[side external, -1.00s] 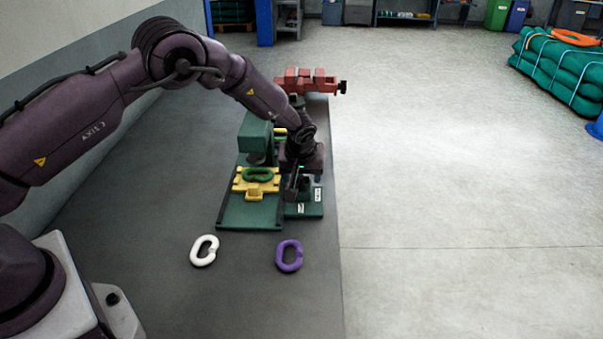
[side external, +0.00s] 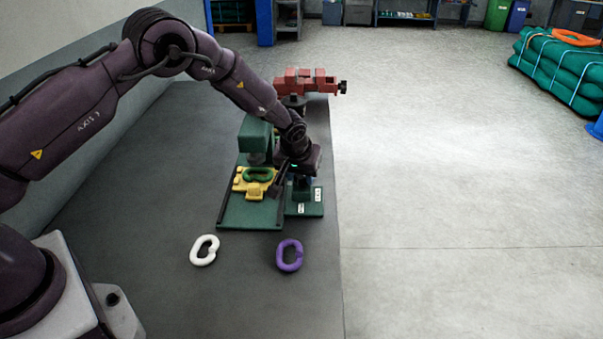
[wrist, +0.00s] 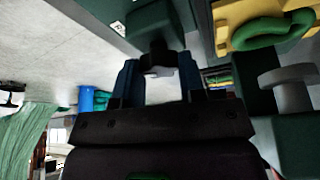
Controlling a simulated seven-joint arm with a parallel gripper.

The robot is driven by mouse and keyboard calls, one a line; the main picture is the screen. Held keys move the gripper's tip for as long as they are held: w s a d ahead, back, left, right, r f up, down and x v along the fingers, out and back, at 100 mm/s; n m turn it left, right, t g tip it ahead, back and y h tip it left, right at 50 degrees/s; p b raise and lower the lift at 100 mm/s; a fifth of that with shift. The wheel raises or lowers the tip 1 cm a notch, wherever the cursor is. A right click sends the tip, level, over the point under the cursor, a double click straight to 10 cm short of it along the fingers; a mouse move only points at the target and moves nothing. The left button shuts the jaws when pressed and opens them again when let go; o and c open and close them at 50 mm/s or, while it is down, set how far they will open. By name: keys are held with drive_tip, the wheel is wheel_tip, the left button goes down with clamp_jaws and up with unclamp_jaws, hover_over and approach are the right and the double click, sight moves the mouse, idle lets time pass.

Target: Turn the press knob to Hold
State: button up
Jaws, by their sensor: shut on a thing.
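The green press (side external: 254,134) stands on the bench with a yellow fixture (side external: 253,190) in front, which holds a green link (side external: 258,174). A green knob base (side external: 305,211) with small white labels adjoins it on the right; I cannot read the labels. My gripper (side external: 279,186) is tilted down over this base and mostly hides the knob. In the wrist view, my gripper (wrist: 158,78) has its fingers on either side of the dark knob (wrist: 155,57) and is shut on it. The knob's setting cannot be told. The fixture and green link also show at top right there.
A white link (side external: 204,250) and a purple link (side external: 289,255) lie on the dark bench (side external: 150,215) in front of the press. A red vise (side external: 306,82) is behind my gripper. The bench's left part is clear; its right edge lies close to the knob base.

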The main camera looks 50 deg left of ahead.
drive_tip(key=m+h, duration=0.1)
drive_tip(key=m, duration=0.2)
drive_tip(key=m+h, duration=0.1)
drive_tip(key=m, duration=0.2)
drive_tip(key=shift+a+t, duration=0.2)
drive_tip(key=shift+t, duration=0.1)
drive_tip(key=m+h, duration=0.2)
drive_tip(key=m, duration=0.3)
drive_tip(key=shift+m, duration=0.4)
drive_tip(key=shift+a, duration=0.1)
drive_tip(key=o, duration=0.9)
drive_tip(key=shift+o, duration=0.2)
drive_tip(key=v, duration=0.7)
drive_tip(key=shift+a+r, duration=0.15)
drive_tip(key=shift+r, duration=0.1)
